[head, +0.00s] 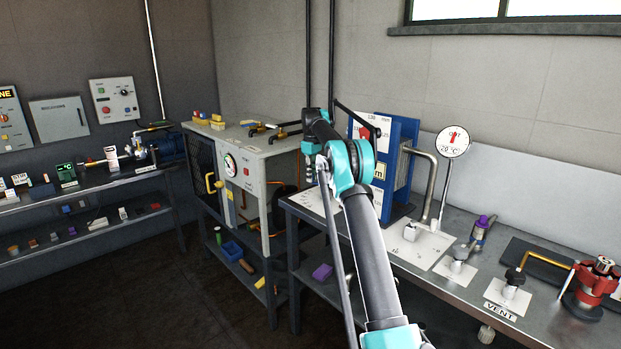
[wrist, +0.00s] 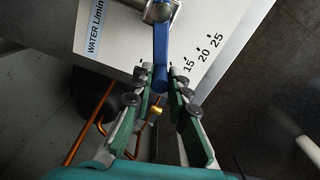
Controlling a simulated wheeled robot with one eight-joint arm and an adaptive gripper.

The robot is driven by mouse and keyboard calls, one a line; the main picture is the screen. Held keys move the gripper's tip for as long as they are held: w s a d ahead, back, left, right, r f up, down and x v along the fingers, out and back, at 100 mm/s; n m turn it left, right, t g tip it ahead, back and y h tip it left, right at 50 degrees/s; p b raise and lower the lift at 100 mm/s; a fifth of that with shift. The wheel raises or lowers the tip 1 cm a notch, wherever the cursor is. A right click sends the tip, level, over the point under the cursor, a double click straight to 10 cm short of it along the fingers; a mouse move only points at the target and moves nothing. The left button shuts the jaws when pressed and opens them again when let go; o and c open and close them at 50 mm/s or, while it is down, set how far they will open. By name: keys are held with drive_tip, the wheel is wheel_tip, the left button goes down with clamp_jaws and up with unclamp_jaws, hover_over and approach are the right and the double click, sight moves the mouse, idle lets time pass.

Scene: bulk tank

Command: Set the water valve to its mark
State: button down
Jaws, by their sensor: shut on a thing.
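The water valve's blue lever (wrist: 160,55) points down the wrist view from a metal valve body (wrist: 160,10) at the top edge. My gripper (wrist: 161,80) is shut on the lever's rounded end, with one green-padded finger on each side. The lever lies over a white plate (wrist: 120,22) lettered "WATER L/min", with 15, 20 and 25 printed to the right of the lever. The lower numbers and any set mark are not visible. In the head view my arm hides the lever.
In the head view, a blue plate unit (head: 403,150) with a bent pipe stands behind my arm. A round dial (head: 453,141), a purple-topped valve (head: 484,222) and a red device (head: 597,280) are on the bench to the right. A grey cabinet (head: 268,180) stands left.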

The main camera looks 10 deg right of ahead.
drive_tip(key=shift+w+d+m, duration=0.45)
drive_tip(key=shift+w+m, duration=0.05)
drive_tip(key=shift+m, duration=0.65)
drive_tip(key=shift+w+d+m, duration=0.45)
drive_tip(key=shift+m, duration=0.7)
drive_tip(key=c, duration=1.4)
unclamp_jaws()
drive_tip(key=shift+c, duration=0.2)
